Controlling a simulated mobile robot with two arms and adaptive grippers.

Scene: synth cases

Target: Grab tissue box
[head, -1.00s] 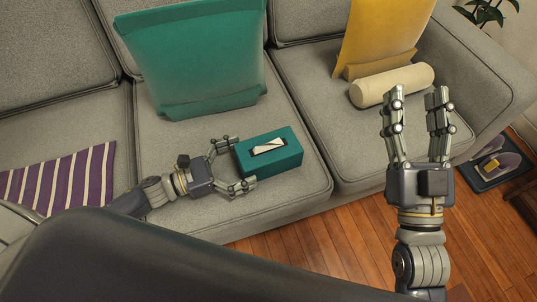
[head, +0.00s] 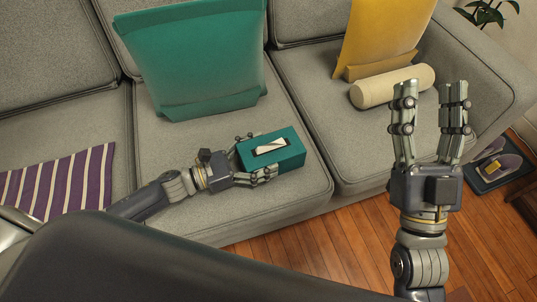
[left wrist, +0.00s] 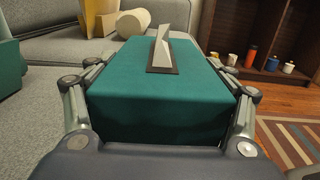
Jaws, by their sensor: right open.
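The tissue box (head: 288,158) is teal with a white tissue standing out of a dark slot on top. It sits on the middle seat cushion near its front edge. My left gripper (head: 258,154) reaches it from the left and is shut on it, one finger along each long side. In the left wrist view the tissue box (left wrist: 155,115) fills the space between the fingers, which lie against its sides; the tips' full contact is partly hidden. My right gripper (head: 430,92) is open and empty, fingers pointing up the picture, right of the box.
The grey sofa (head: 215,135) carries a teal cushion (head: 195,55) behind the box, a yellow cushion (head: 378,35), a cream bolster (head: 392,86) and a striped purple cushion (head: 62,182). Wooden floor (head: 320,240) lies in front. A shelf (left wrist: 270,35) with small items stands beyond.

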